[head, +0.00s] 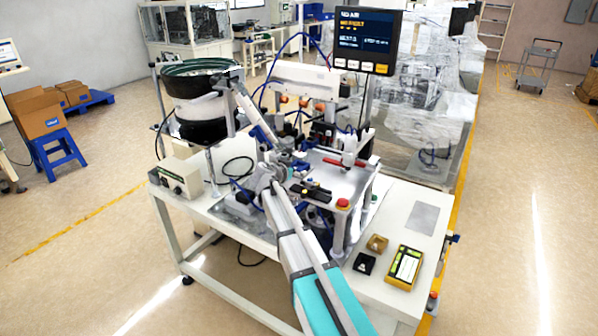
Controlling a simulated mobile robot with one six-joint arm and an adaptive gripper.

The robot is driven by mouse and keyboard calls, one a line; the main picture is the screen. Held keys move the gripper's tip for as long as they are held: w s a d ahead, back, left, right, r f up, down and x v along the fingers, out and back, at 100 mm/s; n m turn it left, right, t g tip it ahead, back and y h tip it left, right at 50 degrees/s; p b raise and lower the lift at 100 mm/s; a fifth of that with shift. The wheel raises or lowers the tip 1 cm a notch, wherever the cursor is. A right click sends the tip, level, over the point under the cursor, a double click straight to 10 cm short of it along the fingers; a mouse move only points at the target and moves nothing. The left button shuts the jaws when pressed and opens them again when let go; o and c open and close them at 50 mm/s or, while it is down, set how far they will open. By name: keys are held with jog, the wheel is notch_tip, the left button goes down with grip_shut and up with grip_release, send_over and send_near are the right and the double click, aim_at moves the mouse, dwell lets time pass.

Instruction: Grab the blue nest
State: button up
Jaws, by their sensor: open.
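My arm reaches up from the bottom of the head view to the machine's front plate. My gripper (290,163) is at its far end, small and crowded by machine parts, low over the left part of the plate. Its jaws are open. A small blue-teal piece (302,167) shows right beside it; I cannot tell whether this is the blue nest or whether the jaws touch it. No other piece stands out clearly as a blue nest. My arm and wrist hide part of the plate's left side.
A bowl feeder (200,95) stands back left, with a control box (181,178) before it. A screen (362,40) stands behind the plate. A black block (365,263), a brown block (377,243) and a yellow-black case (404,267) sit on the white bench (412,207) at right.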

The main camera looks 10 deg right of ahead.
dwell(0.4)
jog(key=c, duration=1)
jog(key=shift+r, duration=0.15)
notch_tip(320, 180, up, 3)
jog(key=p, duration=0.2)
jog(key=shift+f+p, duration=0.2)
jog(key=shift+p, duration=0.2)
jog(key=s+r+p, duration=1)
jog(key=s, duration=0.4)
jog(key=shift+a, duration=0.35)
